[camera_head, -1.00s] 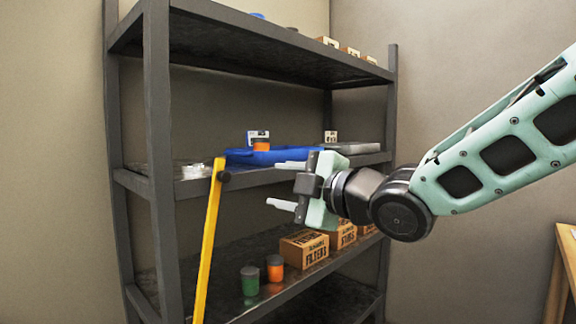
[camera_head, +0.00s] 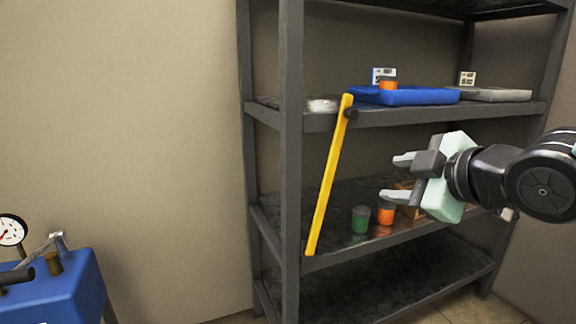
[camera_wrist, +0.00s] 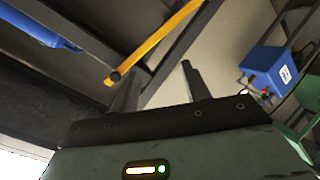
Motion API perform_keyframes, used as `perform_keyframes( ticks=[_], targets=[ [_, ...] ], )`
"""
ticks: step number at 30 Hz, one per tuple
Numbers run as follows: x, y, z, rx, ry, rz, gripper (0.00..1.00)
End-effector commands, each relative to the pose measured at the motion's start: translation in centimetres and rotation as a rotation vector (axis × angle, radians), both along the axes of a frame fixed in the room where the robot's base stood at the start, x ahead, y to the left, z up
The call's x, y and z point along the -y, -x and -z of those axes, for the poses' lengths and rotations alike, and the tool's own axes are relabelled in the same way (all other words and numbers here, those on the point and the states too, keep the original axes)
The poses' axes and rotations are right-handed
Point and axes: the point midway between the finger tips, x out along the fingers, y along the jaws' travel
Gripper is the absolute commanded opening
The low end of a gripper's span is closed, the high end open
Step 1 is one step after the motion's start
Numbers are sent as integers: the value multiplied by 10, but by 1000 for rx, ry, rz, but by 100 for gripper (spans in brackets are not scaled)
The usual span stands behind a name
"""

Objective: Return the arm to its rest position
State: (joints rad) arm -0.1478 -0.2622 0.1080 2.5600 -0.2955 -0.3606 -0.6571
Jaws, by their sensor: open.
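My gripper (camera_head: 398,178) is open and empty in the head view, at the right, in front of the shelf unit. Its two fingers point left, apart from each other. In the wrist view the fingers (camera_wrist: 158,88) stand apart with nothing between them. My arm comes in from the right edge; most of it is outside the head view.
A dark metal shelf unit (camera_head: 291,150) stands close beyond my gripper. A yellow bar (camera_head: 328,175) slants down its front. A blue tray (camera_head: 420,97) is on the middle shelf; green (camera_head: 361,219) and orange (camera_head: 386,213) jars are below. A blue machine (camera_head: 60,290) stands lower left.

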Motion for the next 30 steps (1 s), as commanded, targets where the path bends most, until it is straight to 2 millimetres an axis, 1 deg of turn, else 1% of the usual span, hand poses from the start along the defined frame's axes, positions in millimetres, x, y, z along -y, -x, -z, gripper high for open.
perform_keyframes(
  ticks=[1, 2, 3, 5, 6, 8, 9, 11, 12, 14, 15, 17, 18, 19, 26, 29, 30],
  targets=[
    [-14, 12, 27, -140, -30, 20, 47],
    [-21, 21, 43, -229, -49, 43, 47],
    [-29, 35, 63, -346, -68, 76, 47],
    [-39, 59, 89, -507, -86, 128, 47],
    [-44, 75, 103, -605, -90, 166, 47],
    [-50, 99, 121, -734, -89, 219, 47],
    [-53, 115, 130, -812, -83, 255, 47],
    [-56, 139, 142, -918, -69, 308, 47],
    [-58, 155, 149, -982, -57, 343, 47],
    [-59, 177, 156, -1072, -33, 396, 47],
    [-60, 193, 160, -1129, -16, 433, 47],
    [-60, 215, 164, -1208, 15, 489, 47],
    [-59, 221, 154, -1230, 21, 508, 47],
    [-59, 219, 143, -1223, 16, 506, 47],
    [-58, 217, 94, -1218, 15, 503, 47],
    [-58, 217, 67, -1217, 15, 502, 47],
    [-58, 217, 55, -1217, 15, 503, 47]
  ],
)
